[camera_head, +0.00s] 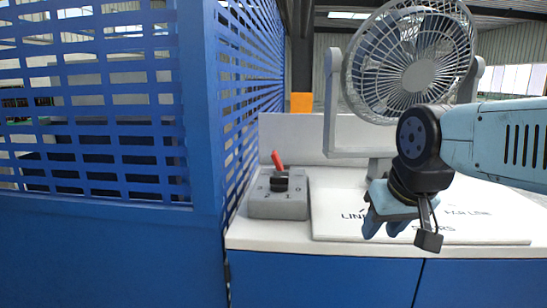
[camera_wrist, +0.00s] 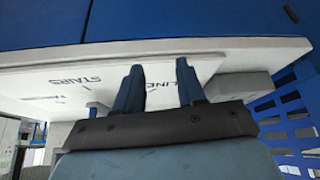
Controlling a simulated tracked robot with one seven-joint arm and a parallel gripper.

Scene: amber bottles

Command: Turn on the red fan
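A grey-white fan (camera_head: 418,75) in a square bracket stands at the back of the white counter; it does not look red. A grey control box (camera_head: 279,197) sits on the counter left of the fan. A red lever (camera_head: 277,160) on a black collar (camera_head: 279,182) rises from its top, tilted slightly left. My gripper (camera_head: 386,230) is above the counter's front, right of the box and apart from it. In the wrist view, my gripper (camera_wrist: 159,70) has its fingers apart with nothing between them. A grey block, seemingly the box (camera_wrist: 238,87), shows right of the fingers there.
A white board with black lettering (camera_head: 335,226) lies on the white counter (camera_head: 238,238) under my gripper. A blue slatted partition (camera_head: 205,130) rises close to the box's left. An orange panel (camera_head: 301,102) is behind. The space between gripper and box looks clear.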

